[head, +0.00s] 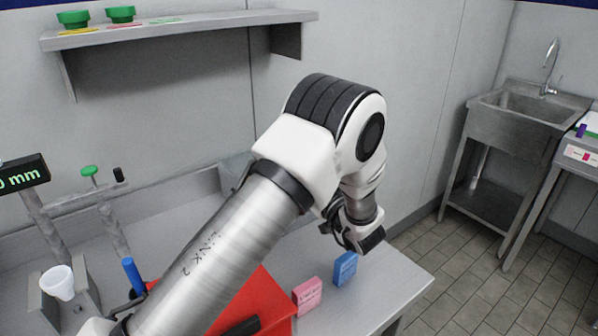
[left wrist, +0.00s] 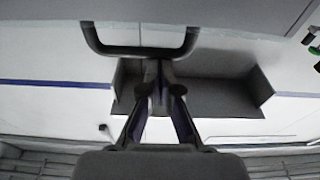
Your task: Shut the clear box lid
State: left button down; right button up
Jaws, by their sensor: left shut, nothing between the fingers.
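I cannot make out a clear box or its lid in either view; my left arm covers much of the middle of the head view. My left gripper (head: 362,240) hangs above the right part of the metal bench, over a small blue box (head: 345,268), apart from it as far as I can tell. In the left wrist view its fingers (left wrist: 160,98) are together with nothing between them. A dark U-shaped bar (left wrist: 140,48) crosses near the top there; I cannot tell what it belongs to. My right gripper is not in view.
A pink box (head: 307,296) stands beside the blue one. A red case (head: 268,292) is partly behind my arm. A white cup (head: 58,282) and a metal stand (head: 112,228) are at left. A wall shelf (head: 180,27) holds green cups. A sink (head: 525,100) stands far right.

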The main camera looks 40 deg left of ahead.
pick_arm(q)
jog(key=shift+s+f, duration=0.15)
jog(key=shift+f, duration=0.45)
notch_tip(320, 180, up, 11)
jog(key=shift+w, duration=0.2)
